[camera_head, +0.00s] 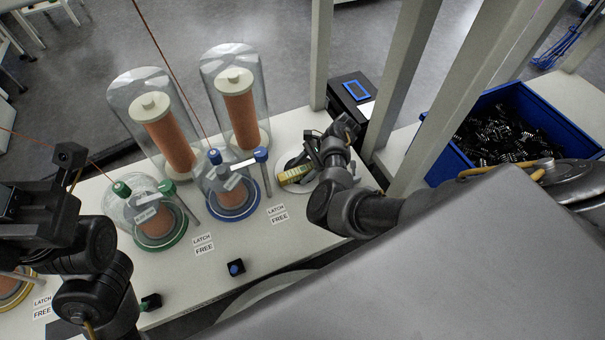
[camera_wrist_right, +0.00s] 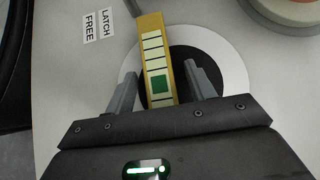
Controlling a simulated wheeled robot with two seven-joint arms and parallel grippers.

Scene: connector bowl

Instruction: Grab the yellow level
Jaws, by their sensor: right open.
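The yellow level (camera_head: 293,174) lies on a round white-and-dark spot at the right end of the white table. In the right wrist view the yellow level (camera_wrist_right: 157,62) points away from me, with pale marked segments and a green square on its face. My right gripper (camera_wrist_right: 163,85) is open, with one finger on each side of the level's near part; I see gaps beside it. In the head view my right gripper (camera_head: 312,155) is above the level and partly covers it. My left gripper (camera_head: 40,185) is at the left edge; its fingers are not clear.
Glass-domed orange cylinders (camera_head: 240,105) stand at the back of the table (camera_head: 225,270). A blue-ringed jar (camera_head: 232,208) and a green-ringed jar (camera_head: 158,236) stand left of the level. LATCH/FREE labels (camera_head: 278,214) lie nearby. Posts (camera_head: 397,80) and a blue bin (camera_head: 440,150) are at right.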

